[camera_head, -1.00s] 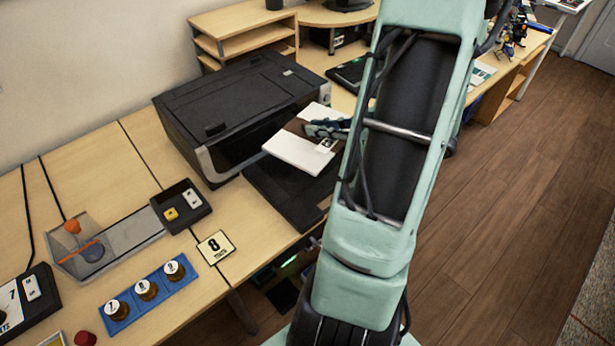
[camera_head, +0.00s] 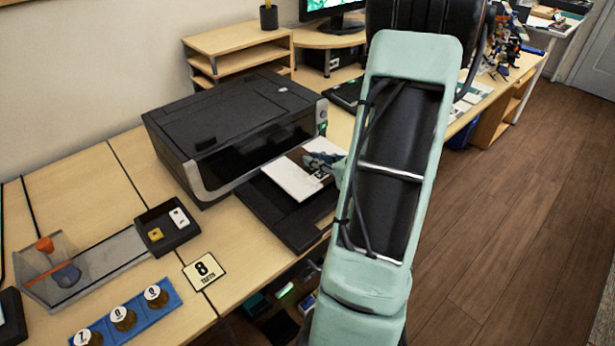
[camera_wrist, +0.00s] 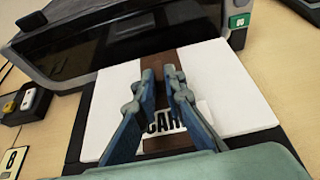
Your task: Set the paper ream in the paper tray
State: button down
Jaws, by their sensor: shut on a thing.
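The paper ream is a white block with a brown band around its middle; it shows in the head view (camera_head: 287,180) and in the wrist view (camera_wrist: 235,85). My gripper (camera_head: 318,161) is shut on the ream at its brown band; its blue fingers (camera_wrist: 160,78) also show in the wrist view. The black paper tray (camera_head: 278,217) sticks out from the front of the printer. The ream is over the tray's inner part, roughly flat, in front of the printer opening. I cannot tell whether it touches the tray. A label on the band is partly hidden by the fingers.
The black printer (camera_head: 230,130) stands right behind the tray. A number 8 card (camera_head: 203,270), a small black box with switches (camera_head: 167,227) and a blue strip with round knobs (camera_head: 125,318) lie to the left. A wooden shelf (camera_head: 237,42) stands behind.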

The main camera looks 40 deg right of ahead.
aim_at(330, 180)
jog(key=w+f, duration=0.2)
jog(key=shift+a+f, duration=0.3)
jog(key=shift+a, duration=0.05)
jog(key=shift+w+f+b, duration=0.15)
jog(key=shift+f+b, duration=0.45)
jog(key=shift+f, duration=0.95)
jog(key=shift+f, duration=0.2)
jog(key=c, duration=2)
grip_release()
jog(key=shift+r, duration=0.25)
jog(key=p+v, duration=0.1)
jog(key=v, duration=1.1)
jog(key=shift+f, duration=0.1)
